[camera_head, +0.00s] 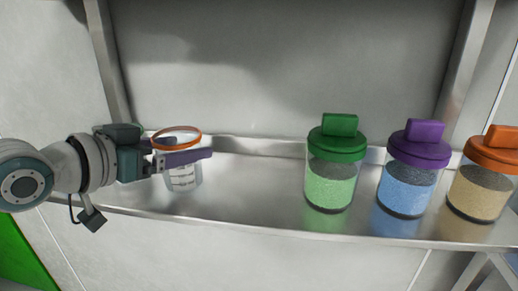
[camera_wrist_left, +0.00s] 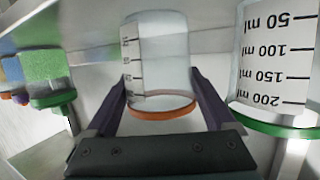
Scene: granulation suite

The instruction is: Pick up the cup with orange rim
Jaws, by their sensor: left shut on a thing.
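The cup with orange rim (camera_head: 183,178) is a clear measuring cup with dark markings, at the left of the metal shelf in the head view. My left gripper (camera_head: 190,150) is shut on it, with the dark purple fingers on either side just below the rim. In the left wrist view the cup (camera_wrist_left: 160,68) appears upside down between the two fingers. In the head view it looks upright. I cannot tell whether its base touches the shelf. My right gripper is not in view.
A cup with green rim (camera_wrist_left: 275,75) is close beside the held cup in the left wrist view. Jars with green (camera_head: 332,180), purple (camera_head: 407,187) and orange (camera_head: 482,190) lids stand on the right of the shelf (camera_head: 255,200). The middle of the shelf is clear.

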